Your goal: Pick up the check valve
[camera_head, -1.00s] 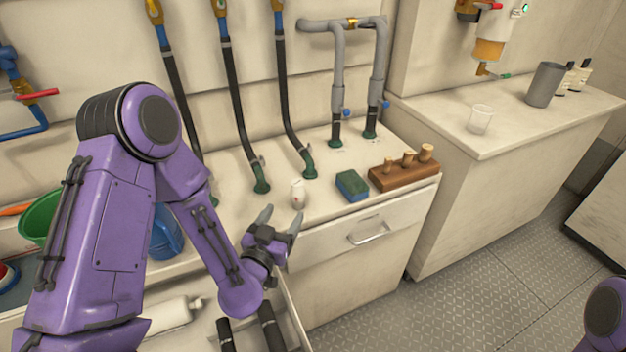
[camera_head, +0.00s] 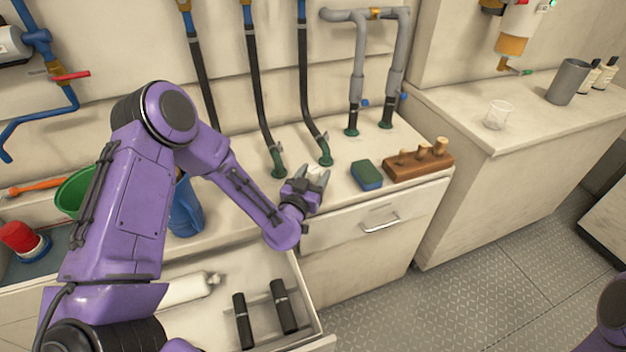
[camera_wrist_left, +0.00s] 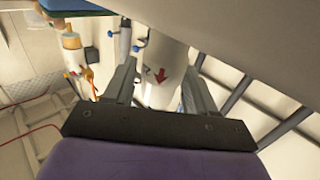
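The check valve (camera_head: 315,171) is a small white body standing on the counter. In the left wrist view the check valve (camera_wrist_left: 161,72) shows a red arrow and lies between the two fingers. My left gripper (camera_head: 309,180) is at the valve, with one finger on each side of it. In the left wrist view the fingers of my left gripper (camera_wrist_left: 162,85) look spread, with narrow gaps beside the valve; contact is not clear. In the head view the gripper hides the lower part of the valve. My right gripper is out of view.
A blue-green sponge (camera_head: 367,174) and a wooden block with pegs (camera_head: 418,163) stand to the right. Black hoses (camera_head: 311,110) come down behind the valve. An open drawer (camera_head: 315,338) holding black cylinders lies below left.

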